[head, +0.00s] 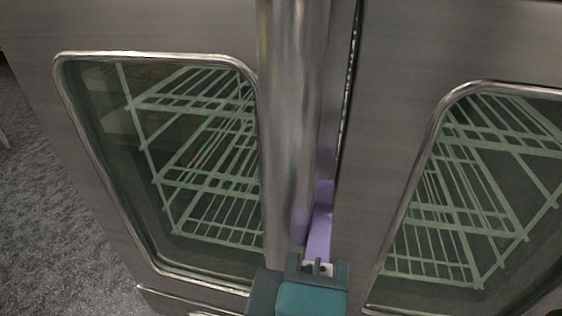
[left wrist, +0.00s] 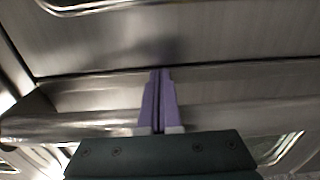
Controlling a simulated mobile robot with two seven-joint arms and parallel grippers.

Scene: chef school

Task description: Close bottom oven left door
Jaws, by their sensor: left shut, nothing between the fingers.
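The oven's left door (head: 185,30) is a steel panel with a rounded glass window, and wire racks show through it. A thick vertical steel handle (head: 290,120) runs along its right edge. A narrow dark gap separates it from the right door (head: 385,120). My left gripper (head: 320,215) has purple fingers and sits at the lower part of the handle, just right of it, near the gap. In the left wrist view the purple fingers (left wrist: 158,95) are together, with the handle bar (left wrist: 85,124) passing behind them. Whether they touch the steel I cannot tell. My right gripper is not in view.
The right door has a similar window (head: 480,200) with racks behind it. Grey speckled floor (head: 50,190) is clear at the left of the oven. The steel fronts fill most of the head view.

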